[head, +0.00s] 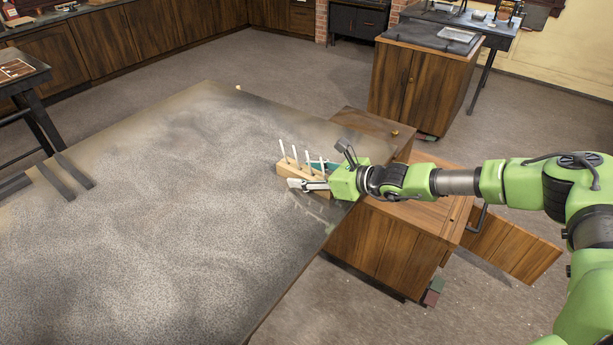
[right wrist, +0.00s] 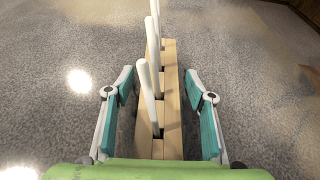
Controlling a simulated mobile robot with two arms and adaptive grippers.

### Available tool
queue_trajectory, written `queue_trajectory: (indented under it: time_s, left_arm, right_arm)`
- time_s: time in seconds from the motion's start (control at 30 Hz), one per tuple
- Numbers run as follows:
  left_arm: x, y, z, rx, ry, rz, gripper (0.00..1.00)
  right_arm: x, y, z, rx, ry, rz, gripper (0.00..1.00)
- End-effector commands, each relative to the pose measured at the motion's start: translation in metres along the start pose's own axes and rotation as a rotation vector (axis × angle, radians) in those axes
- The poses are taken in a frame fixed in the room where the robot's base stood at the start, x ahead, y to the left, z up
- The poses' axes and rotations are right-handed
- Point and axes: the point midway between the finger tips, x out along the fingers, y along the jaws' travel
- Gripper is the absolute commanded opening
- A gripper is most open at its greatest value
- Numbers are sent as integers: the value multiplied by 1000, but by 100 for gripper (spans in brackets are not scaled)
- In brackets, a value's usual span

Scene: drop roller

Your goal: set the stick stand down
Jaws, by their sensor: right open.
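The stick stand (head: 290,171) is a long light wooden block with several upright white sticks. It appears to rest on the grey speckled tabletop (head: 190,210), near the table's right edge. In the right wrist view the stand (right wrist: 171,82) runs away from me between my fingers. My right gripper (head: 316,172) is open at the near end of the stand. Its two teal-padded fingers (right wrist: 158,88) stand on either side of the block, with a gap showing on both sides. The near end of the block is hidden by the green gripper body. My left gripper is not in view.
A wooden cabinet (head: 385,240) with an open door (head: 515,250) stands against the table's right side, under my right arm. Dark flat bars (head: 72,172) lie at the table's left. Most of the tabletop is clear. Another cabinet (head: 420,85) stands farther back.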

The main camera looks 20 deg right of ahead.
Motion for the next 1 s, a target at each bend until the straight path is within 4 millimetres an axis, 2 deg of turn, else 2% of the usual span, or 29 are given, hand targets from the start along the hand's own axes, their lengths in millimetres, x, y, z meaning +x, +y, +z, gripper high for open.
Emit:
queue_trajectory:
  time_s: [0.07, 0.27, 0.67, 0.87, 1.0]
  left_arm:
    - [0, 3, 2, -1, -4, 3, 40]
    - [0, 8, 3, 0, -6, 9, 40]
    - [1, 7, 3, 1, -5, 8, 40]
    - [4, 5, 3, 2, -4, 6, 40]
    - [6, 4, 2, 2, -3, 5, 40]
  right_arm:
    - [0, 0, 0, 0, 0, 0, 50]
    - [0, 0, 0, 0, 0, 0, 1]
    - [-1, 0, 4, -1, -3, 0, 0]
    - [-6, 0, 16, -2, -5, 0, 0]
    - [-12, 0, 32, -4, -7, 1, 0]
